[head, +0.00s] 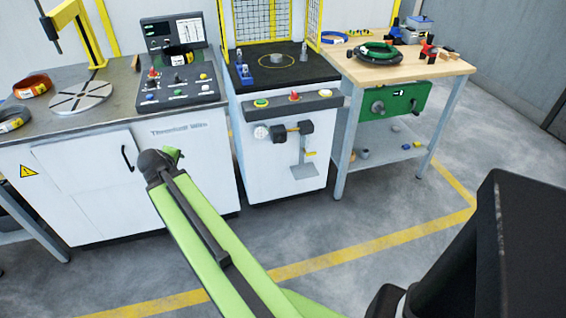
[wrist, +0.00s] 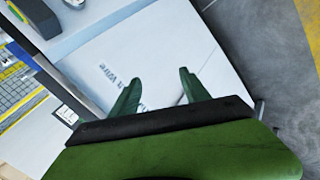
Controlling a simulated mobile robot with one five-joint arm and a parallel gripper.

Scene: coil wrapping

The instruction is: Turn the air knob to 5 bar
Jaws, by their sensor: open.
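The air unit is on the front of the white middle machine (head: 266,165). It has a small round white gauge (head: 261,132), too small to read, and dark blocks beside it, joined by a brass-coloured piece. The right dark block (head: 306,128) looks like the air knob, but I cannot be sure. My gripper (head: 174,153) is left of the air unit and a little lower, in front of the left cabinet and apart from the knob. In the wrist view its green fingers (wrist: 160,88) are spread and empty, over a white panel with lettering. The knob is not identifiable there.
The left cabinet (head: 85,175) carries a control panel (head: 178,92), a round slotted plate (head: 80,96) and an orange coil (head: 33,86). A wooden bench (head: 400,68) with a green coil (head: 378,52) stands right. A yellow-lined floor lies open in front.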

